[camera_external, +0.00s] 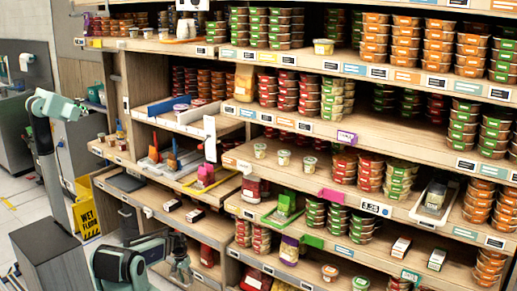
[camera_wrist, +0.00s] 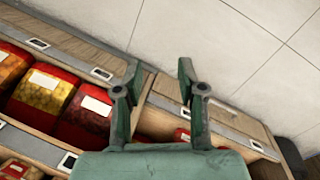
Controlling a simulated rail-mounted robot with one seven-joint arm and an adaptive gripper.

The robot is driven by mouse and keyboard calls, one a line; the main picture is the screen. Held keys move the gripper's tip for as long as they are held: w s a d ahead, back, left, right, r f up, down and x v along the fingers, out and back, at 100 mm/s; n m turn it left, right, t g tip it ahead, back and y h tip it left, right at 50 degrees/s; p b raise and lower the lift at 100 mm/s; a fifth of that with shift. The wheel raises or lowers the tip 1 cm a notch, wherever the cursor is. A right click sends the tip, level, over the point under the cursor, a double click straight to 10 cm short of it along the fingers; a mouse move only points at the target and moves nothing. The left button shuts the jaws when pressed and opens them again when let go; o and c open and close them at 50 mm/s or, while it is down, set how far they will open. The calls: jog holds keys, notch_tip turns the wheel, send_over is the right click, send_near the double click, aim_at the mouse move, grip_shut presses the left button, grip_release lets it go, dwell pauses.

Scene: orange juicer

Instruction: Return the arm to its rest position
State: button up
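My gripper (camera_external: 180,268) is at the lower left of the external view, at the end of my teal arm, in front of the low end of the shelving. In the wrist view my gripper (camera_wrist: 159,70) has its two green fingers spread with a clear gap, and nothing is between them. Shelf edges and pale floor tiles lie beyond the fingers. The arm is bent and low, and its base is not clearly seen.
Wooden shelving (camera_external: 370,208) full of stacked tubs fills the middle and right. Red-lidded packages (camera_wrist: 45,88) sit close by in the wrist view. A yellow wet-floor sign (camera_external: 87,212) and a grey cabinet (camera_external: 48,250) stand left. Tiled floor (camera_wrist: 235,50) is clear beyond the fingers.

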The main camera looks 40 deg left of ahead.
jog(key=s+d+f+m+g+y+p, duration=0.1)
jog(key=s+d+f+m+g, duration=0.2)
jog(key=s+d, duration=0.6)
jog(key=s+d+f+m+g+y, duration=0.1)
jog(key=s+d+f, duration=0.4)
jog(key=s, duration=1.2)
jog(key=d+m+g, duration=0.1)
jog(key=d+g, duration=0.1)
jog(key=d, duration=0.2)
jog(key=shift+s+d+f+m+g+p, duration=0.15)
jog(key=shift+s+f+m+g+p, duration=0.15)
jog(key=shift+s+m+p, duration=0.1)
jog(key=shift+c, duration=0.2)
